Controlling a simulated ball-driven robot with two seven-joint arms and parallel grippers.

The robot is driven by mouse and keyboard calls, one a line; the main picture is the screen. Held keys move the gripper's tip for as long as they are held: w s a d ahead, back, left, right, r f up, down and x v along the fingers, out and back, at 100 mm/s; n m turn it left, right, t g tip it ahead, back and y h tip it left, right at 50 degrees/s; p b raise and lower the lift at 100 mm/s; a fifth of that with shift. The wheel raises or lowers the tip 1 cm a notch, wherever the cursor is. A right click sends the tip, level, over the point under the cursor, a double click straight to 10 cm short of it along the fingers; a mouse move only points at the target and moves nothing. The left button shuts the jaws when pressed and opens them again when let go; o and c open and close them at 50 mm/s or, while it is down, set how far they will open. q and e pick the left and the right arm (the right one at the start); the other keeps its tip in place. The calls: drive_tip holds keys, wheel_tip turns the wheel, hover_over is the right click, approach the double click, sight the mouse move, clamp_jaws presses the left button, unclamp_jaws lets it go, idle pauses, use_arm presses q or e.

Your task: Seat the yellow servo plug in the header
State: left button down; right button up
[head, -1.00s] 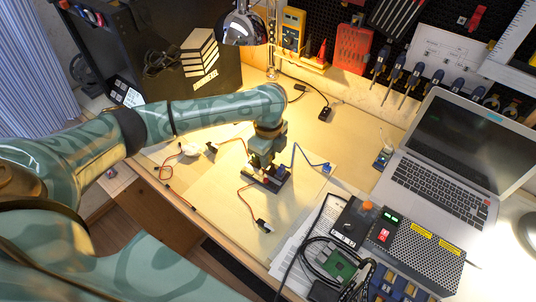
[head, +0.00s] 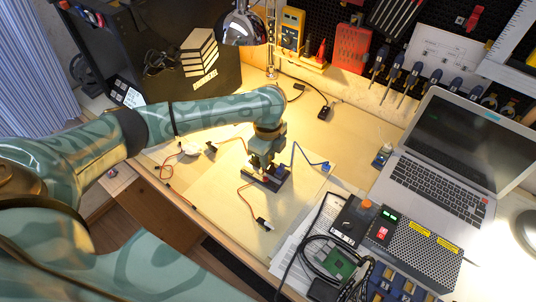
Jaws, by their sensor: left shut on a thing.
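My left gripper (head: 264,168) comes down over a small dark board (head: 276,183) on the pale work mat. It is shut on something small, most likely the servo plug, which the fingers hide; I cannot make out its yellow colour. The header's pins are too small and too covered to tell whether the plug is in them or above them. An orange-red lead (head: 239,195) runs from beside the board to a loose dark plug (head: 264,224). A blue lead (head: 300,153) runs right to a blue part (head: 327,167). My right gripper is out of view.
A small white part (head: 190,150) with orange leads lies left of the gripper. A laptop (head: 440,175), a power supply (head: 415,248) and a green circuit board (head: 340,263) crowd the right. A lamp (head: 243,25) hangs behind. The mat between board and laptop is mostly clear.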

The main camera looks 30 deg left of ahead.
use_arm(q)
drive_tip(key=shift+f, duration=0.45)
drive_tip(key=c, duration=1.2)
unclamp_jaws()
drive_tip(key=shift+r, duration=0.1)
wheel_tip(320, 180, up, 5)
drive_tip(key=p, duration=0.5)
